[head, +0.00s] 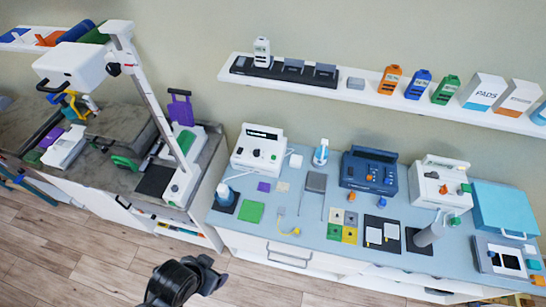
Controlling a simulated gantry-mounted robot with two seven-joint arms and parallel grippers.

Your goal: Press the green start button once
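The start button cannot be told for certain at this size; several small green parts show. One green part (466,187) is at the right edge of the white device (428,186) with an orange knob. A green knob-like piece (455,221) is in front of that device. A black gripper (213,275), which appears to be my left, is at the bottom edge, in front of the counter and apart from everything. Its finger opening is unclear. My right gripper is not in view.
A blue counter (310,232) holds a white device (259,150), a blue device (368,173), a spray bottle (321,152), coloured pads and a teal case (503,207). A wall shelf (350,95) holds bottles and boxes. A tall white stand (155,105) is at left. The wooden floor (70,265) in front is clear.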

